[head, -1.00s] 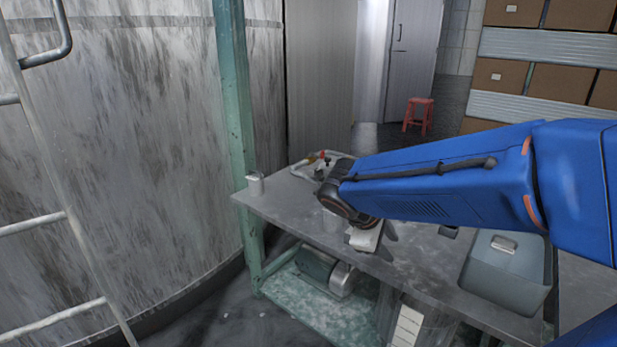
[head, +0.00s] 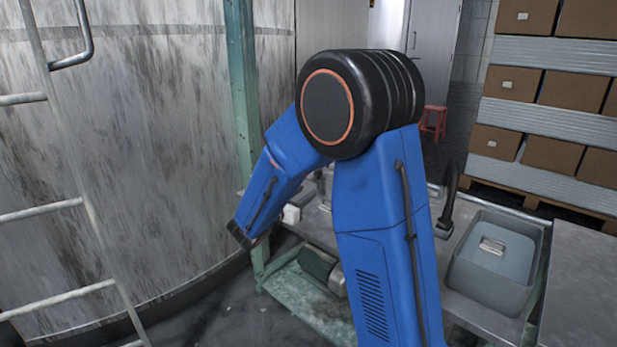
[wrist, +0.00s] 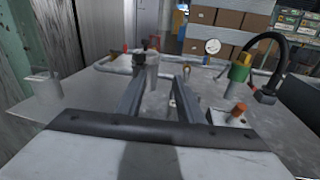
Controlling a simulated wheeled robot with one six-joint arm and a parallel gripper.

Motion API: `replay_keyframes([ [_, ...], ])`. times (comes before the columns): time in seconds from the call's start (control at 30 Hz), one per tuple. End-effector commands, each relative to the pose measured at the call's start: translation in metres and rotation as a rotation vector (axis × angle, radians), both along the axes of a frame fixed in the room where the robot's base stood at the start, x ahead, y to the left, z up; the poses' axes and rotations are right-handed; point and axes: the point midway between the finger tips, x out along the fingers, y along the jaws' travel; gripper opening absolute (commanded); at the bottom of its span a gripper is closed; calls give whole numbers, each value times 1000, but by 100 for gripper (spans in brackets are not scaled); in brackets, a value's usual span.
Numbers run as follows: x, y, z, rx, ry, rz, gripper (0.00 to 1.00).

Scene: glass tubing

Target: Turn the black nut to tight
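In the head view, my blue arm hides the fitting and most of the gripper.
A cup (wrist: 42,88) stands left. A grey bin (head: 494,262) sits on the table.

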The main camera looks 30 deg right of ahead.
Motion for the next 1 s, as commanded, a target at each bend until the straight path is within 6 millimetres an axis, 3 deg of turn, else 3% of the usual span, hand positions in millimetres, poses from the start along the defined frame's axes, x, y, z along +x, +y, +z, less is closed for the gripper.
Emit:
replay_keyframes([
  [0.2, 28, 19, -8, -90, 41, 77, 34],
  [0.37, 34, 14, -8, -99, 43, 82, 34],
  [1.0, 94, -73, -9, -95, 42, 78, 34],
])
